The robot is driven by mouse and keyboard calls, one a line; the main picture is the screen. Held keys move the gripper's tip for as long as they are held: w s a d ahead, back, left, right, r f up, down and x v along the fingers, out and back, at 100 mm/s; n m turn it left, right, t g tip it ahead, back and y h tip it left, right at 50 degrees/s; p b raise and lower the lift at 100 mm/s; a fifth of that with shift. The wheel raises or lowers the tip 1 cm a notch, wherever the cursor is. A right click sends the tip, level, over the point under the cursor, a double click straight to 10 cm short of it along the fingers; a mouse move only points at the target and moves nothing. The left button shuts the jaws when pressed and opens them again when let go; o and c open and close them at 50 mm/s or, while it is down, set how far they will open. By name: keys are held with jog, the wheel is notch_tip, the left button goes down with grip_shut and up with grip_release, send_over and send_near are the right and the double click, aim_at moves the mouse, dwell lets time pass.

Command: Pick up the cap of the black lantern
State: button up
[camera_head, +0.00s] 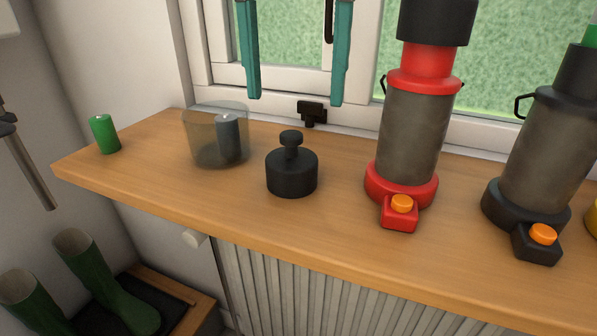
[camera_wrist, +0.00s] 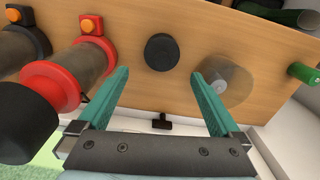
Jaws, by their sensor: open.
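A black cap with a round knob on top (camera_head: 291,175) stands upright on the wooden bench top, left of the red lantern. The black lantern (camera_head: 548,150) stands at the right, with an orange button on its base and something green at its top, cut off by the frame. My gripper (camera_head: 296,100) is open and empty, its teal fingers pointing down above and behind the cap. In the wrist view the black cap (camera_wrist: 161,52) shows from above, beyond the fingertips and in line with the gap between them (camera_wrist: 160,73). Nothing touches the cap.
The red lantern (camera_head: 410,135) with a black top stands close right of the cap. A clear cup (camera_head: 202,155) holding a grey cylinder stands left, and a green battery (camera_head: 104,133) farther left. The window frame and its black handle (camera_head: 312,112) are behind. Bench front is clear.

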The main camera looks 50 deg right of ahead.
aim_at(291, 155)
notch_tip(291, 155, down, 10)
jog(key=shift+w+a+f, duration=0.1)
jog(key=shift+a, duration=0.05)
dwell(0.4)
jog(key=c, duration=1)
